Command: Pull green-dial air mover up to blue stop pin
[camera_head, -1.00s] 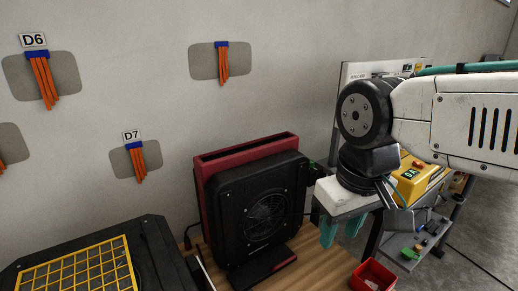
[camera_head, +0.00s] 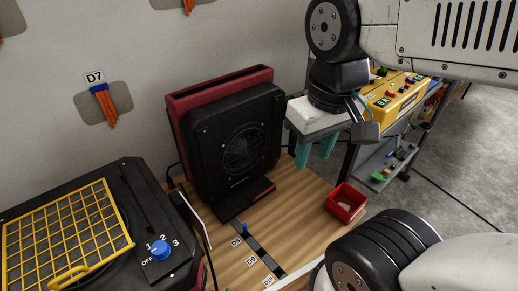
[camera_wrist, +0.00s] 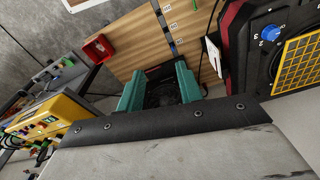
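A black air mover with a red back shell (camera_head: 226,140) stands upright on the wooden bench against the wall. A small green part, perhaps its dial, shows at its right edge beside my gripper. A blue pin (camera_head: 245,229) stands in a dark strip on the bench, in front of the air mover and near label D8. My gripper (camera_head: 315,152) has teal fingers pointing down, just right of the air mover and apart from it in the head view. In the wrist view the fingers (camera_wrist: 159,90) are spread, with a dark surface behind the gap. Any contact is hidden.
Another unit (camera_head: 150,215) with a yellow grille and blue dial lies at the left. A red bin (camera_head: 345,203) sits on the bench's right side. A yellow box (camera_head: 393,95) stands behind my gripper. Bare wood lies between strip and bin.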

